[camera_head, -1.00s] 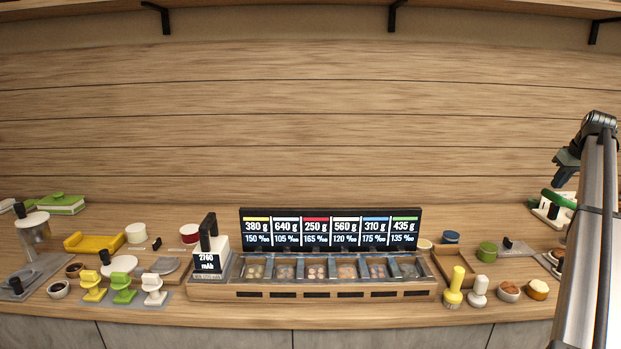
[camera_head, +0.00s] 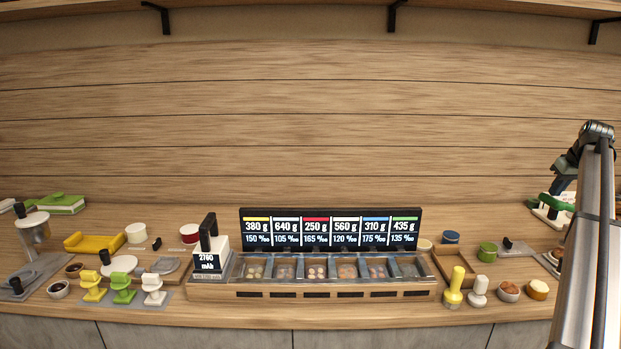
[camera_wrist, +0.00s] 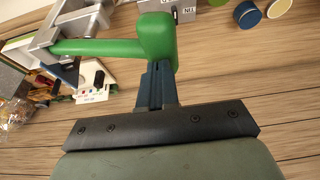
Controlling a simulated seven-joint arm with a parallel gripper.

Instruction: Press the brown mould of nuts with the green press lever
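The green press lever (camera_wrist: 100,47) runs across the upper left of the wrist view and ends in a thick green knob (camera_wrist: 157,36). In the head view the lever (camera_head: 556,201) is at the far right on a white press stand (camera_head: 551,216). My gripper (camera_wrist: 158,72) has its narrow fingers close together, with nothing visible between them. Its tips reach the near edge of the knob; whether they touch it I cannot tell. In the head view my gripper (camera_head: 557,190) is just above the lever. I cannot make out the brown mould of nuts.
A tray of compartments (camera_head: 330,292) under a label display (camera_head: 330,232) fills the counter's middle.

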